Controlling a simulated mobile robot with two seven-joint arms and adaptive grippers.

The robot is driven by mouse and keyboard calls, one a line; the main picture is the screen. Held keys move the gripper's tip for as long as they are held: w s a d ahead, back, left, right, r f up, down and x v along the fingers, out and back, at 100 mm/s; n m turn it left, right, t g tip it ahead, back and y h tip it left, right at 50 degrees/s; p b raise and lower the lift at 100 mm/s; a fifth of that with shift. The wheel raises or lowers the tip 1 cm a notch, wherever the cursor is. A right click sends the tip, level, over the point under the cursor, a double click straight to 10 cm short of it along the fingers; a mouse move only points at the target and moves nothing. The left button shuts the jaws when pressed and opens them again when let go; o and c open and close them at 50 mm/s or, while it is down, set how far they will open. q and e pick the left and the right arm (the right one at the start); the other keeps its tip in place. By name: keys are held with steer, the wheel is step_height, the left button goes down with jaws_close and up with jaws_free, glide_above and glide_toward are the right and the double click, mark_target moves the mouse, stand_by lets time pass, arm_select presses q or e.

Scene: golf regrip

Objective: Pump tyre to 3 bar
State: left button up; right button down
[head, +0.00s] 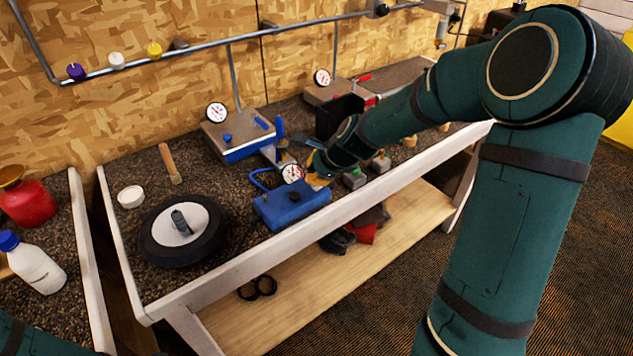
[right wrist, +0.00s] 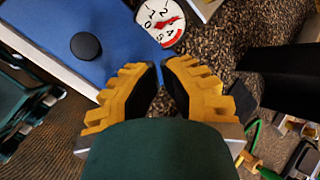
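The black tyre on a white-centred wheel (head: 160,250) lies flat at the bench's left front, a grey piece standing at its hub. The blue pump box (head: 285,212) sits to its right, with a dark knob on top and a round white gauge (head: 291,173) at its back. In the right wrist view the blue box (right wrist: 125,35), knob (right wrist: 85,47) and gauge (right wrist: 163,22) show ahead of the fingers; I cannot read the needle surely. My right gripper (right wrist: 160,66) has a narrow gap between its yellow fingers and nothing visible in it. My left gripper is out of view.
A steel-and-blue device with a gauge (head: 238,135) stands behind the box, and a similar one is farther right. A wooden-handled tool (head: 170,163) and white jar (head: 131,196) lie behind the tyre.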

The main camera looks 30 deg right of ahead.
steer(key=shift+r+p, duration=0.6)
steer(key=shift+r, duration=0.2)
steer(key=shift+r, duration=0.1)
step_height(320, 180, up, 5)
steer(key=p, duration=0.5)
